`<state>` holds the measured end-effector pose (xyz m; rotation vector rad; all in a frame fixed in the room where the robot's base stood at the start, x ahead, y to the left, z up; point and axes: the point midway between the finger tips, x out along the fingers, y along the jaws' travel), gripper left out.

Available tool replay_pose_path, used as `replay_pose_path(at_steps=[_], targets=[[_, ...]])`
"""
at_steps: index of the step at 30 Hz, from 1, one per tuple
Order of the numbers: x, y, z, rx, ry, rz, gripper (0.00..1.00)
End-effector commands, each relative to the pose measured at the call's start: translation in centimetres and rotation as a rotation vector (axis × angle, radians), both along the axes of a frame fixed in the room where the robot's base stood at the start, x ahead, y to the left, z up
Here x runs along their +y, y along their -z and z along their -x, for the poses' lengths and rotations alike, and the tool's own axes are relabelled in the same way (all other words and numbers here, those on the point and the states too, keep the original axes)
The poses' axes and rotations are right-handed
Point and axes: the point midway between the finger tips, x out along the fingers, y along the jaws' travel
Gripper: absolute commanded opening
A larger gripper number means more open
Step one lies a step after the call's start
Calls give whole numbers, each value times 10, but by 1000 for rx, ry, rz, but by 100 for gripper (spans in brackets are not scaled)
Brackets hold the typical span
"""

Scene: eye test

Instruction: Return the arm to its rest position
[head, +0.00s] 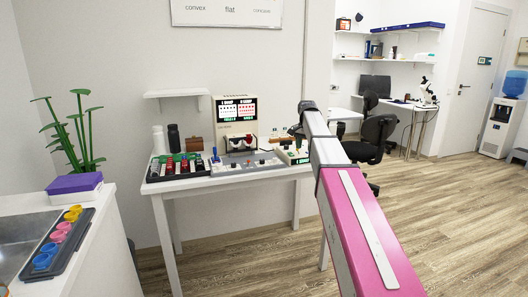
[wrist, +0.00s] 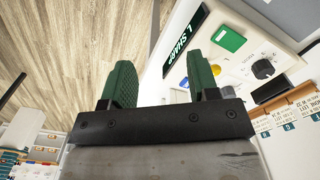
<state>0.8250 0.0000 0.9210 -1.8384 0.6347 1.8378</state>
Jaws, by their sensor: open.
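My gripper (wrist: 160,80) is open, with two green ridged fingers set apart and nothing between them in the wrist view. In the head view my pink and white arm reaches forward to the right end of the white table (head: 167,188). The dark gripper end there is small and partly hidden behind the arm. In the wrist view a white panel (wrist: 262,38) lies beyond the right finger. It bears a green button (wrist: 229,38), a black knob (wrist: 263,69) and a dark "L SHARP" label (wrist: 187,40). I cannot tell whether the finger touches it.
The table holds an eye-test machine (head: 235,122) with a lit screen, a tray of coloured pieces (head: 178,166) and bottles. A counter with a purple box (head: 74,183) stands at left. A black chair (head: 376,136) is behind my arm. The wooden floor at right is clear.

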Motion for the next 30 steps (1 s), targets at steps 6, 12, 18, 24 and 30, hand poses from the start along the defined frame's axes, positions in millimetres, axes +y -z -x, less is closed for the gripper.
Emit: replay_pose_path(at_steps=[6, 12, 18, 24, 30], targets=[[0, 53, 32, 1, -66, 0, 55], [0, 127, 83, 4, -169, 0, 55], [0, 202, 147, 2, -297, 0, 55], [0, 265, 216, 1, -424, -1, 55], [0, 313, 288, -1, -548, 1, 55]])
